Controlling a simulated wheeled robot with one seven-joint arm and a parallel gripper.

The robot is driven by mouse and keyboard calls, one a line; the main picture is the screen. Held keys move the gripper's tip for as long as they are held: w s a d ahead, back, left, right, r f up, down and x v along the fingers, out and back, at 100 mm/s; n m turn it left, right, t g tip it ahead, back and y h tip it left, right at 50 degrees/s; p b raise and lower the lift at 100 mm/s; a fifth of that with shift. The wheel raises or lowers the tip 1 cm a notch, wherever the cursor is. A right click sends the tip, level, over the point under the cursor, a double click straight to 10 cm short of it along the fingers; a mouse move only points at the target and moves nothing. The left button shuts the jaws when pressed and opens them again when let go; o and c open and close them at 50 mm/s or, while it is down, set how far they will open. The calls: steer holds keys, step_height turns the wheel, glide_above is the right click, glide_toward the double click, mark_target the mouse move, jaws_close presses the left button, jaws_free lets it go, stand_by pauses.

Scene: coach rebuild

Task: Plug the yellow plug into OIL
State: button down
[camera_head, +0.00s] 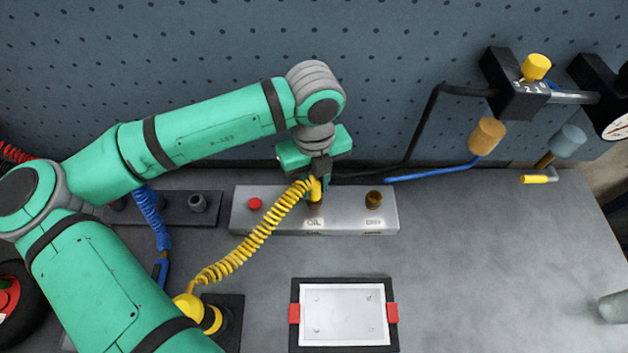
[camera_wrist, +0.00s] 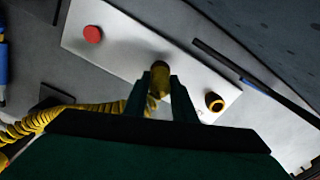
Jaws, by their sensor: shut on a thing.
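My gripper (camera_head: 315,176) is shut on the yellow plug (camera_head: 315,189) and holds it upright at the OIL place of the grey socket panel (camera_head: 240,215). In the wrist view the yellow plug (camera_wrist: 158,78) sits between the two fingers (camera_wrist: 158,98). The OIL label (camera_head: 314,222) shows just in front of the plug. The plug's lower end is over or at the OIL socket; I cannot tell how far in it is. A second brass socket (camera_head: 374,199) on the panel's right is empty. A yellow coiled hose (camera_head: 250,243) runs from the plug to the lower left.
A red button (camera_head: 255,204) is on the panel's left. A dark strip with sockets (camera_head: 198,202) and a blue coiled hose (camera_head: 150,212) lie further left. A white tray with red clips (camera_head: 343,314) lies in front. Black and blue hoses (camera_head: 430,173) run behind right. The right tabletop is mostly clear.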

steer(key=shift+f, duration=0.2)
steer(key=c, duration=1.4)
jaws_free()
step_height(320, 180, up, 11)
steer(key=shift+w+f, duration=0.1)
